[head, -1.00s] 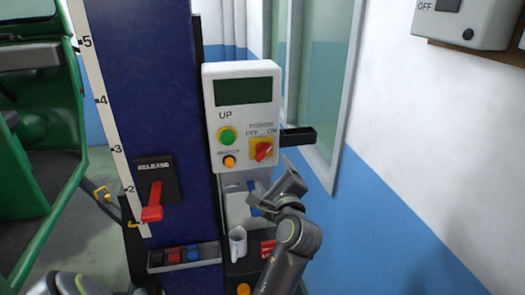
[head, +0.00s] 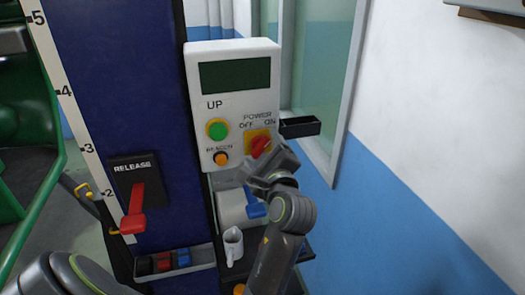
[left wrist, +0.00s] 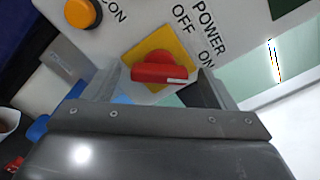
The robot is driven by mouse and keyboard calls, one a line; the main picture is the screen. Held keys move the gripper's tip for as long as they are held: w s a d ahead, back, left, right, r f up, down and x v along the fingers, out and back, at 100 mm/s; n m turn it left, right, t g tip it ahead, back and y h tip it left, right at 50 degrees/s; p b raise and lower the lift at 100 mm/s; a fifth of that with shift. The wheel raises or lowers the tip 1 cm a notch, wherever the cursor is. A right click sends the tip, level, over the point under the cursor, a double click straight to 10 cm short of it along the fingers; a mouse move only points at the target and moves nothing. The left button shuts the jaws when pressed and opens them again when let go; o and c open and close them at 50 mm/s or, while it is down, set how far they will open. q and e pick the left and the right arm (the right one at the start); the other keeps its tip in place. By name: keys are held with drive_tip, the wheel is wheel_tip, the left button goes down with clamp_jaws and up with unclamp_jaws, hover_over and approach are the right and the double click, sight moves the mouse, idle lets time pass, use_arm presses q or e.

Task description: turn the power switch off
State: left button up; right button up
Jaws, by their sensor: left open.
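The power switch is a red knob (head: 259,146) on a yellow plate, low on the right of the white control box (head: 235,105). OFF and ON are printed above it. In the left wrist view the knob (left wrist: 158,70) has a white mark at its end on the ON side. My left gripper (head: 272,168) is open just in front of and below the switch, partly covering its plate. In the left wrist view its two fingers (left wrist: 160,88) stand on either side of the knob. Contact cannot be told. My right gripper is not in view.
A green button (head: 217,129) and an orange button (head: 221,158) sit left of the switch. A red release lever (head: 134,212) is on the blue column (head: 110,90). A white mug (head: 233,246) stands below. A black bar (head: 300,127) juts right of the box.

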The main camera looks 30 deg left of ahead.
use_arm(q)
drive_tip(key=c, duration=1)
drive_tip(key=shift+n, duration=0.4)
drive_tip(key=n, duration=0.2)
drive_tip(key=shift+n, duration=0.4)
drive_tip(key=n, duration=0.3)
drive_tip(key=shift+f+n, duration=0.15)
drive_tip(key=shift+n, duration=0.15)
drive_tip(key=n+b, duration=0.1)
drive_tip(key=n, duration=0.3)
drive_tip(key=shift+n+b, duration=0.3)
drive_tip(key=n+b, duration=0.1)
drive_tip(key=n, duration=0.3)
drive_tip(key=shift+n, duration=0.3)
drive_tip(key=o, duration=1)
